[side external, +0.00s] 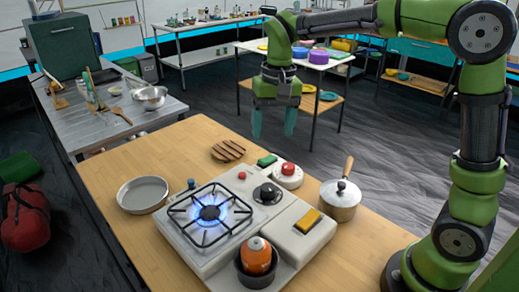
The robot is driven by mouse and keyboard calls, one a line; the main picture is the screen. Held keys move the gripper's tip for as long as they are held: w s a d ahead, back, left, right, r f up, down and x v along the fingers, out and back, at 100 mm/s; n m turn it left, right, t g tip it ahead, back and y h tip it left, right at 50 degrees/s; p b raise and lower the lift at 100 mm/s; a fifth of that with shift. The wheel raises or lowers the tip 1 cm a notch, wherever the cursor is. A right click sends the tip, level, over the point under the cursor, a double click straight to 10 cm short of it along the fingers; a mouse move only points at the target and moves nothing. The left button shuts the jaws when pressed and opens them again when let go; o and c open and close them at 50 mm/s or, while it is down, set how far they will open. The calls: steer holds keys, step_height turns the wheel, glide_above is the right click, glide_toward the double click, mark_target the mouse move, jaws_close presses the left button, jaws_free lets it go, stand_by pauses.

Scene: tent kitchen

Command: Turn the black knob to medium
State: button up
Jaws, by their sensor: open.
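The black knob (267,193) sits on the white stove unit (222,250), to the right of the burner (210,213). The burner shows a blue flame under its black grate. My gripper (273,124) hangs in the air above and behind the stove, fingers pointing down. Its two teal fingers are apart with nothing between them. It is well clear of the knob. The knob's pointer and any setting marks are too small to read.
A red knob (288,170) on a white base stands behind the black knob. A lidded pot (340,197) with an upright wooden handle is right of the stove. An orange object (257,255) sits in a dark pot in front. A metal pan (142,194) lies left.

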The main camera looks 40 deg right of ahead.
mark_target(268, 186)
steer(key=f, duration=1.1)
steer(key=a+f, duration=0.1)
steer(key=f, duration=0.5)
steer(key=shift+r, duration=0.1)
steer(key=c, duration=1)
steer(key=shift+c, duration=0.2)
steer(key=shift+d+n, duration=0.1)
steer(key=shift+n, duration=0.2)
steer(key=n, duration=0.3)
steer(key=shift+w+g, duration=0.1)
steer(key=shift+g, duration=0.2)
steer(key=shift+n, duration=2.1)
